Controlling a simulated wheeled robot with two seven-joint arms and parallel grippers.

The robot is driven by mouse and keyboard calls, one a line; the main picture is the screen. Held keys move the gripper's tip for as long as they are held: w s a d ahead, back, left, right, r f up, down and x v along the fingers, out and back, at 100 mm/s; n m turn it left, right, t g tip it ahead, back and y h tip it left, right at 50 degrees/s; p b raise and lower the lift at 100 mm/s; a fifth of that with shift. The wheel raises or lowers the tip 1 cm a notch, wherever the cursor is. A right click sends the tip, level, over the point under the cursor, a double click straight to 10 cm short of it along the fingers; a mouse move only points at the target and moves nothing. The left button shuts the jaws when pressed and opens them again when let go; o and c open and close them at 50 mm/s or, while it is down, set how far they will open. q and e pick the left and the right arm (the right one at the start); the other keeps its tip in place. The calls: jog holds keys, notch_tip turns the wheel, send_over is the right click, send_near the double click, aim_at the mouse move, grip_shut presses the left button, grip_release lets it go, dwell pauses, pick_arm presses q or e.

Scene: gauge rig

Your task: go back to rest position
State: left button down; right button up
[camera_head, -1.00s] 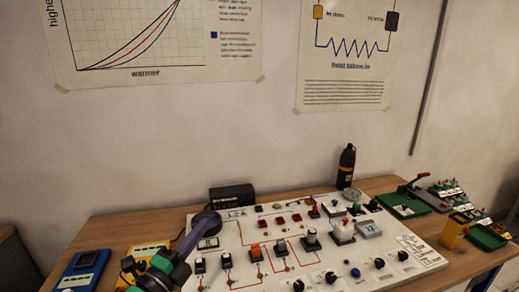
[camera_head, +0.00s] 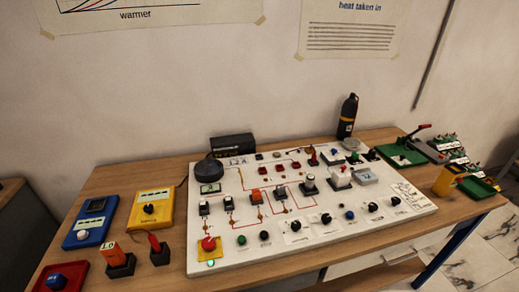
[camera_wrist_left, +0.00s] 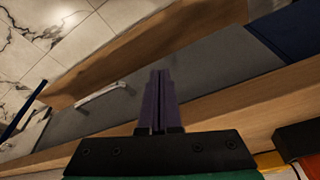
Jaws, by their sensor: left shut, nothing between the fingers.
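My left gripper (camera_wrist_left: 160,100) shows in the left wrist view with its two dark purple fingers together and nothing between them. It is off the board, in front of a grey drawer front (camera_wrist_left: 190,85) and the wooden table edge (camera_wrist_left: 215,120). Neither of my grippers shows in the head view. The white gauge board (camera_head: 355,226) lies on the wooden table (camera_head: 120,181), with its switches, knobs and a red button (camera_head: 208,244) on a yellow base all in plain view.
At the left are a blue meter (camera_head: 90,222), a yellow meter (camera_head: 151,210), an orange block (camera_head: 111,252) in a black holder and a red tray (camera_head: 42,284). A black bottle (camera_head: 347,116) stands behind the board. Green trays (camera_head: 402,153) stand at the right.

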pick_arm(q)
jog(key=s+f+g+b, duration=0.1)
jog(key=s+f, duration=0.2)
jog(key=f, duration=0.7)
jog(key=s+f, duration=0.3)
jog(key=f, duration=0.6)
jog(key=s+a+f+g+b, duration=0.1)
jog(key=s+a+f, duration=0.2)
jog(key=s+f, duration=0.9)
jog(key=shift+s+a, duration=0.15)
jog(key=shift+s, duration=0.9)
jog(key=shift+f, duration=0.1)
